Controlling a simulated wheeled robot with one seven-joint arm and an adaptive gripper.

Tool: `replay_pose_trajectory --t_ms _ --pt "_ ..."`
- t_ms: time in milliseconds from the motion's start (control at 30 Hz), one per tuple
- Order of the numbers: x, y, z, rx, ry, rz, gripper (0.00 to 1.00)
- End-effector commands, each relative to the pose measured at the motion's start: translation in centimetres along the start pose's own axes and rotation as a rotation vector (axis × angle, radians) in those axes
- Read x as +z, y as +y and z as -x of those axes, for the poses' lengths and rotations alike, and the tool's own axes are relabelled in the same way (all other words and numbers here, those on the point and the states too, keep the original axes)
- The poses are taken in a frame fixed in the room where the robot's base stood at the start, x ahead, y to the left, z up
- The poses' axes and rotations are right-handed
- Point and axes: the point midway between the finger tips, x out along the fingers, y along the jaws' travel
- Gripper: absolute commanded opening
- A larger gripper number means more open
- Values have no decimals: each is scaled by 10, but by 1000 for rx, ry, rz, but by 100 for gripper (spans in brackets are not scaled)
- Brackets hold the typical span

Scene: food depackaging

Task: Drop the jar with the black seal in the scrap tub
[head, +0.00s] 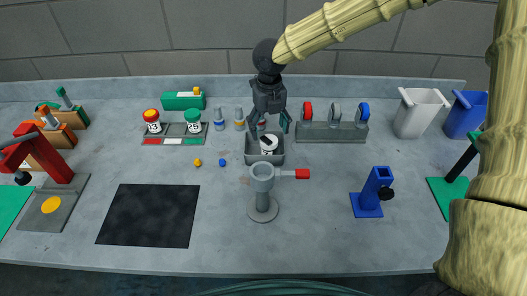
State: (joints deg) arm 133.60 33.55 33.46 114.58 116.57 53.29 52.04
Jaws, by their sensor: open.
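A small white-and-black object, seemingly the jar with the black seal (268,142), lies in a small open grey tub (250,158) at the middle of the table. I cannot tell which container is the scrap tub; a white bin (418,117) and a blue bin (462,118) also stand at the back right. My gripper (271,126) is above the grey tub, fingers spread and pointing down. It appears apart from the jar. The fingers partly hide the back of the tub.
A red-topped jar (152,120) and a green-topped jar (193,120) stand at a striped rack on the left. A grey stand with a red handle (262,190) is just in front of the tub. A blue stand (371,192) is to the right. The front middle is mostly clear.

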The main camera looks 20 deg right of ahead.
Motion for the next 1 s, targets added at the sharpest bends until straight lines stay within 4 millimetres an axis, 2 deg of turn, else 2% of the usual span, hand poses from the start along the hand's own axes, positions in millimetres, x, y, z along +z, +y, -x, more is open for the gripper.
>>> replay_pose_trajectory --t_ms 33,200,400,1000 --pt "1 0 10 2 -4 0 73" --pt "0 -1 38 1 -2 -1 73" --pt "0 0 59 1 -2 0 73" --pt "2 1 66 0 -5 6 73"
